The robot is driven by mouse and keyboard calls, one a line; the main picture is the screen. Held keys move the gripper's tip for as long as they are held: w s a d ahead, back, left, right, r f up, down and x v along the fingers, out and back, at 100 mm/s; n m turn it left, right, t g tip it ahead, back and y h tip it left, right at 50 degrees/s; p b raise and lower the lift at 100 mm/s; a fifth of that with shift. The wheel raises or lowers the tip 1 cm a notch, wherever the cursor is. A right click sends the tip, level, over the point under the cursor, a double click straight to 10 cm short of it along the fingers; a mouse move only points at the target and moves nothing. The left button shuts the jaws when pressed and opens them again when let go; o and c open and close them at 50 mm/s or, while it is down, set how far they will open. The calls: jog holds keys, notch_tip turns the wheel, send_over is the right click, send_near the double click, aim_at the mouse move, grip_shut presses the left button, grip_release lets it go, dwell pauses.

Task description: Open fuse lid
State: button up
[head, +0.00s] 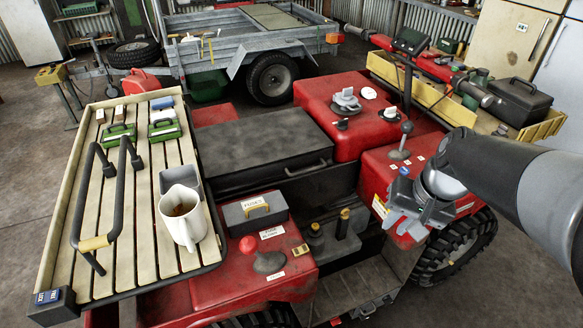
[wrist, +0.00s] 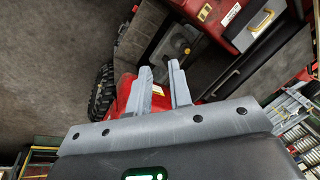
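The fuse lid (head: 235,217) is a dark grey box top marked FUSES with a yellow handle (head: 257,207). It sits shut on the red body left of the middle in the head view. The grey lid also shows at the top right of the wrist view (wrist: 268,30), with its yellow handle (wrist: 261,21). My gripper (head: 400,222) is at the right in the head view, above the red fender and well apart from the lid. In the wrist view its two grey fingers (wrist: 160,72) stand apart with nothing between them.
A red-knobbed lever (head: 268,262) stands just in front of the lid. A slatted rack (head: 105,220) with a white jug (head: 183,218) is at its left. Two black-based knobs (head: 343,222) and another lever (head: 401,145) stand between or near the lid and my gripper.

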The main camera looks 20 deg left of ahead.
jog(key=w+a+f+g+y, duration=0.2)
jog(key=w+a+f, duration=0.15)
jog(key=a, duration=0.25)
jog(key=w+a+f+g+y, duration=0.2)
jog(key=w+a+f, duration=0.1)
jog(key=a+f, duration=0.25)
jog(key=m+g+y, duration=0.2)
jog(key=g+y, duration=0.1)
jog(key=y, duration=0.4)
send_near(260, 207)
jog(key=shift+m, duration=0.3)
jog(key=x, duration=1)
jog(key=shift+c, duration=0.3)
grip_shut()
